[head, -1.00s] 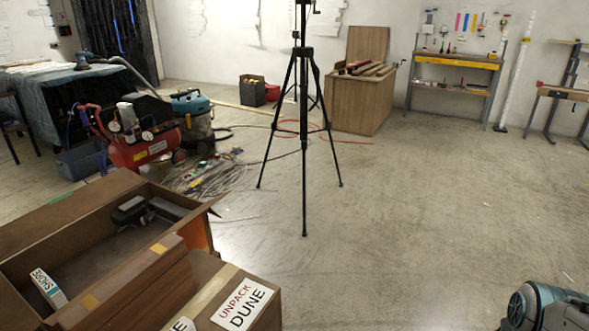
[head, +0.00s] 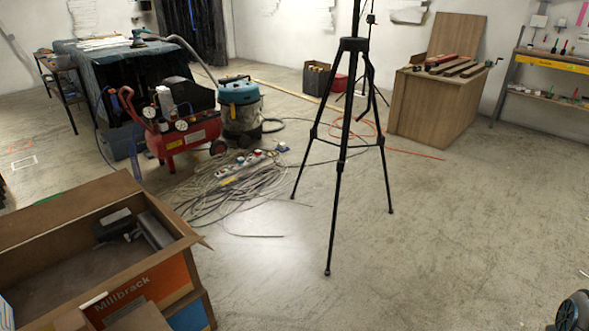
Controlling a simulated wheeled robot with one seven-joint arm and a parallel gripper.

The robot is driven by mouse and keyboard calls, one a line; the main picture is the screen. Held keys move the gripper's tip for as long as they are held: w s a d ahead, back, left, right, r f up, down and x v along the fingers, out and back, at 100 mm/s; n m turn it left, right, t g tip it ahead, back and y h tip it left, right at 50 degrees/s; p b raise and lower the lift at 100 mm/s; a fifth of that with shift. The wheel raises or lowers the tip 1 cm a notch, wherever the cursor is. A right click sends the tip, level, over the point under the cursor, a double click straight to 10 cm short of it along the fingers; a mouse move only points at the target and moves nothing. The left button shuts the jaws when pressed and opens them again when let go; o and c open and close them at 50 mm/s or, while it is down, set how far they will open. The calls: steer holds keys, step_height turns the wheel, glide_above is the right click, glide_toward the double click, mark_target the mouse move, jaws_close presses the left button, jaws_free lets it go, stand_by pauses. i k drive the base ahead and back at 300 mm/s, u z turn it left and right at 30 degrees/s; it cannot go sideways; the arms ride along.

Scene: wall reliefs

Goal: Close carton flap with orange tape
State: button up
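An open brown carton (head: 45,228) stands at the lower left, cut by the picture's left edge. Grey and black tool-like items (head: 150,230) lie inside it. Its near side bears an orange panel (head: 165,283) reading "Millbrack". A small flap (head: 199,243) sticks out at its right corner. I cannot make out a flap with orange tape; the carton's near left part is cut off. My gripper is not in view; only a rounded dark part of my arm shows at the lower right corner.
A black tripod (head: 348,150) stands mid-floor. Coiled cables (head: 235,185) lie beyond the carton, near a red compressor (head: 185,140) and a vacuum (head: 240,110). A wooden cabinet (head: 430,105) and a shelf unit (head: 555,65) stand behind.

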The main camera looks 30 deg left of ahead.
mark_target(178, 222)
steer(key=u, duration=0.5)
steer(key=i, duration=1.3)
steer(key=u, duration=1.85)
steer(key=i, duration=0.9)
steer(key=u, duration=0.65)
